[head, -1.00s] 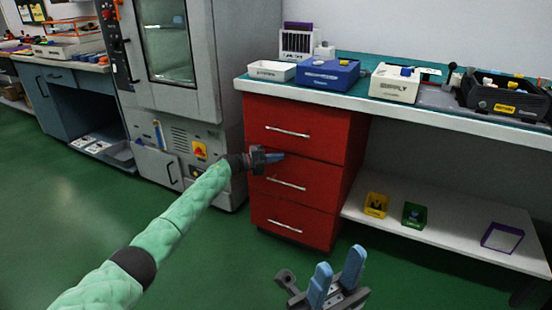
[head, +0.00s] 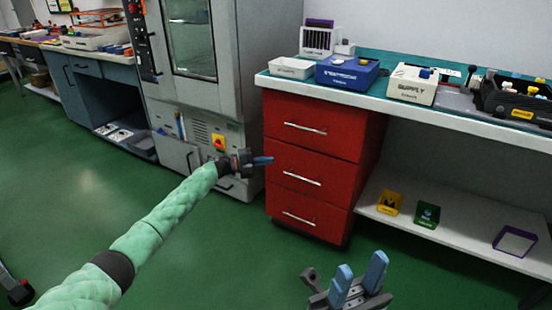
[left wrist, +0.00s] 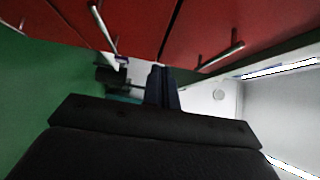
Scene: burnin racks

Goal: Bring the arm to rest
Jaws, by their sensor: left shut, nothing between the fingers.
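My left arm, in a green sleeve, reaches in from the lower left of the head view. Its gripper (head: 262,161) is shut and empty, in front of the grey oven cabinet and left of the red drawer unit (head: 310,160). The shut fingers also show in the left wrist view (left wrist: 161,88), with red drawer fronts and handles beyond them. My right gripper (head: 360,284) is at the bottom of the head view, its two blue fingers apart and nothing between them.
A bench (head: 420,112) carries a white tray (head: 291,67), a blue box (head: 347,72), a supply box (head: 412,84) and a black bin (head: 515,101). A low shelf (head: 460,228) holds small yellow, green and purple-edged bins. The grey oven cabinet (head: 262,60) stands behind. Green floor is open at left.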

